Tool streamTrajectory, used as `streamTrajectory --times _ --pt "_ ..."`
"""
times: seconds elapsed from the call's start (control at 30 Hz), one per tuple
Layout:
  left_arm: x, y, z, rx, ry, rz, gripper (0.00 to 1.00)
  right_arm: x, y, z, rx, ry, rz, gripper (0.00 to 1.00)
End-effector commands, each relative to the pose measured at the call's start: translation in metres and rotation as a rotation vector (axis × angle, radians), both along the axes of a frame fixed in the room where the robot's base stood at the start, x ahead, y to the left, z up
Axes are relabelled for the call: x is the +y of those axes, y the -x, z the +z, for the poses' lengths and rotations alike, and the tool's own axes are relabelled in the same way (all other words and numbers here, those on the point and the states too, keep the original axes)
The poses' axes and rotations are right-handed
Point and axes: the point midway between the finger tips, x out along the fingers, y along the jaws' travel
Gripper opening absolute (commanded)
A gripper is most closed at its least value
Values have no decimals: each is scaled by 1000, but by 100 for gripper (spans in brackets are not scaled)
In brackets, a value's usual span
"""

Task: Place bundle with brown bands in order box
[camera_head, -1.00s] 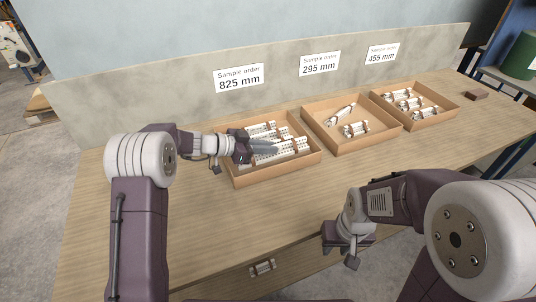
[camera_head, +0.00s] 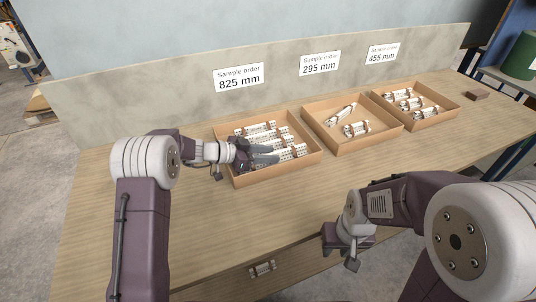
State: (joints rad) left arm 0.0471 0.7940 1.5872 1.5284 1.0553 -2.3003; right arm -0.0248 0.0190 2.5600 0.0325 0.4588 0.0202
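Several white bundles with brown bands (camera_head: 256,131) lie in the left cardboard box (camera_head: 240,181), under the "825 mm" sign. My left gripper (camera_head: 277,154) is over this box, its two grey fingers spread apart above the bundles with nothing seen between them. It hides part of the contents. One small banded bundle (camera_head: 262,268) lies alone on the wood near the front. My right gripper (camera_head: 347,262) hangs at the front, right of that bundle and apart from it; its fingers are too unclear to read.
The middle box (camera_head: 375,143), under "295 mm", holds a few bundles. The right box (camera_head: 437,120), under "455 mm", holds several. A small brown block (camera_head: 476,95) lies at the far right. A low back panel (camera_head: 160,102) stands behind. The table left of the boxes is clear.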

Motion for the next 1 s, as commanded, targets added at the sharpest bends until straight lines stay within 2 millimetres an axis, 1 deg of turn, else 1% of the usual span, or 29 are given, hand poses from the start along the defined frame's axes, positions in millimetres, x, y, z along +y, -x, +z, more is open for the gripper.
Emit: streamTrajectory --times 0.07,0.1,0.13,0.17,0.4,0.5,0.6,0.73,1.0 --pt "0 0 4 1 0 0 33 0 0 6 0 0 0 33" --pt "0 0 8 1 0 0 33 0 0 12 0 0 0 33" --pt "5 1 7 0 0 2 33 0 0 8 0 0 0 33" --pt "11 3 8 -1 0 4 33 0 0 6 0 0 0 33" --pt "66 26 32 -2 -2 6 33 0 0 6 0 0 0 33" --pt "84 34 40 -1 0 4 33 0 0 6 0 0 0 33" --pt "96 39 46 -1 0 3 33 0 0 6 0 0 0 33" --pt "102 42 49 1 0 0 33 0 0 6 0 0 0 33" --pt "103 43 49 0 0 0 33 0 0 6 0 0 0 33"
